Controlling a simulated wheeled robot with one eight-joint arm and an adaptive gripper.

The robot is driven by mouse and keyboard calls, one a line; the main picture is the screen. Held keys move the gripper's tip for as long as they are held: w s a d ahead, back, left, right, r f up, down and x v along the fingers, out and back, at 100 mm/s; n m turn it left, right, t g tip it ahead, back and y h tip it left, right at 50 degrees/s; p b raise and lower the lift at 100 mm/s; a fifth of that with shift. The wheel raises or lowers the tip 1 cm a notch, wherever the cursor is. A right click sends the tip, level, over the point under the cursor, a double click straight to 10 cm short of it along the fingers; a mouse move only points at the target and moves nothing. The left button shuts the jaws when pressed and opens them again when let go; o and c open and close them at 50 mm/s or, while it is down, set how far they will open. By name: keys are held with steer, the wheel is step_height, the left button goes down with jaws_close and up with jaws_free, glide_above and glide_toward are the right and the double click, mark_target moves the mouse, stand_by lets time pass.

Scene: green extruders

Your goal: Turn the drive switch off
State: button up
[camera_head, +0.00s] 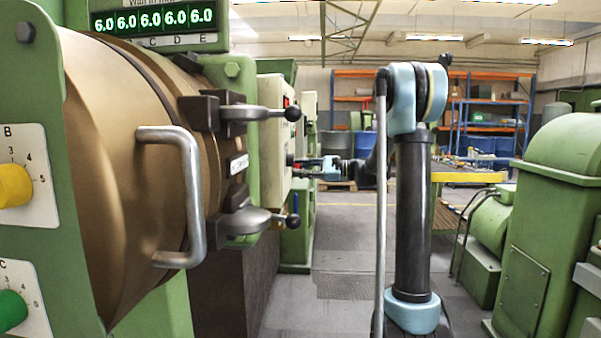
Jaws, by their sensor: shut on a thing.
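My gripper (302,168) is at the right-hand face of a cream control panel (273,140) in the middle distance, at the end of my blue and black arm. Its dark fingers point left and are shut on a small dark switch on that face, which I take to be the drive switch (290,160). The fingers largely cover the switch, so its setting cannot be read. A small red light (286,102) shows higher on the same face.
A large bronze drum with a grey handle (197,200) and black-knobbed levers (291,114) fills the left foreground. Yellow (14,185) and green (10,311) dials sit at far left. Green machinery (550,220) stands at right. Clear floor (345,240) lies between.

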steer(key=shift+n, duration=2.2)
steer(key=o, duration=1.1)
steer(key=shift+c, duration=0.2)
steer(key=d, duration=1.2)
steer(key=shift+s, duration=0.15)
steer(key=shift+f, duration=0.1)
